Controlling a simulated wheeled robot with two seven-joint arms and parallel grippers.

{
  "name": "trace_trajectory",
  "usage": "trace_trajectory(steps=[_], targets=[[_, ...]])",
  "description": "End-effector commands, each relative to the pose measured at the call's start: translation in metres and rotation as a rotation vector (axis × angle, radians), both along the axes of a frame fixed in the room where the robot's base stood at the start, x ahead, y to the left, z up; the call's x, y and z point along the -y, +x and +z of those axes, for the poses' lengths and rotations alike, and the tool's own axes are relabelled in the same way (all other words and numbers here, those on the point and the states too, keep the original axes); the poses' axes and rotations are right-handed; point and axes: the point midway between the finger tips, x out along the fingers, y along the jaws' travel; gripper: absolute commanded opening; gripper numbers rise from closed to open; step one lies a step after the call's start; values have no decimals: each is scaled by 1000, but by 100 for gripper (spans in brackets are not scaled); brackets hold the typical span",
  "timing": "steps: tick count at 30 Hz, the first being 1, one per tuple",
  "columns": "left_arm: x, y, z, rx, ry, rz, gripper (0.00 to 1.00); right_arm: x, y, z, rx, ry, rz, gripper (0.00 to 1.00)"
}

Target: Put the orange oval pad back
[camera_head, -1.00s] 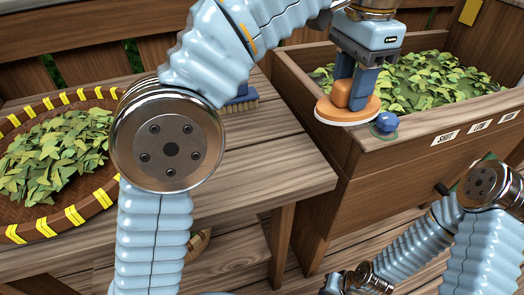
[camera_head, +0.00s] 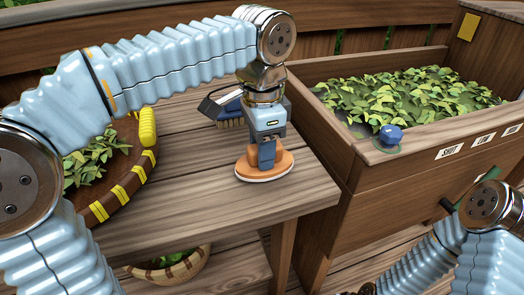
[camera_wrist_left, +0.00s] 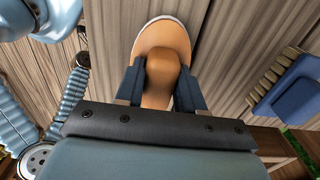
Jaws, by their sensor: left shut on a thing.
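The orange oval pad (camera_head: 284,162) has a pale underside rim and a raised orange grip. It is at the right part of the wooden table (camera_head: 310,185), at or just above the top; I cannot tell whether it touches. My left gripper (camera_head: 265,160) points down over it and is shut on its grip. In the left wrist view the pad (camera_wrist_left: 160,37) shows beyond the fingers, with its grip between my left gripper's fingertips (camera_wrist_left: 160,75). My right gripper is not seen clearly; only parts of my right arm show at the lower right.
A blue brush (camera_head: 230,112) lies behind the pad on the table; it also shows in the left wrist view (camera_wrist_left: 298,98). A round basket of leaves (camera_head: 140,172) stands at left. A wooden bin (camera_head: 400,160) with leaves and a blue knob (camera_head: 391,134) stands at right. A smaller basket (camera_head: 175,270) sits below.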

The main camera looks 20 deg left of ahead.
Motion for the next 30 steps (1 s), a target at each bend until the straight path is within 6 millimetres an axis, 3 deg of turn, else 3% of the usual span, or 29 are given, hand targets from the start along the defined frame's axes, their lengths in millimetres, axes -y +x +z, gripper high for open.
trace_trajectory(steps=[1, 13, 14, 18, 30], targets=[[0, 0, 0, -1, 1, 0, 0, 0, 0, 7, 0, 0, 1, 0], [0, 0, -9, 0, 0, 0, 0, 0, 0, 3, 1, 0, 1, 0], [0, 0, -9, 0, 0, 0, 39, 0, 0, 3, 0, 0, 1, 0], [0, 0, -8, 0, 0, 0, 61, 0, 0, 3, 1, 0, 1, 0], [1, 0, -11, 2, -1, 0, 63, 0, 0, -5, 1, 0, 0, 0]])
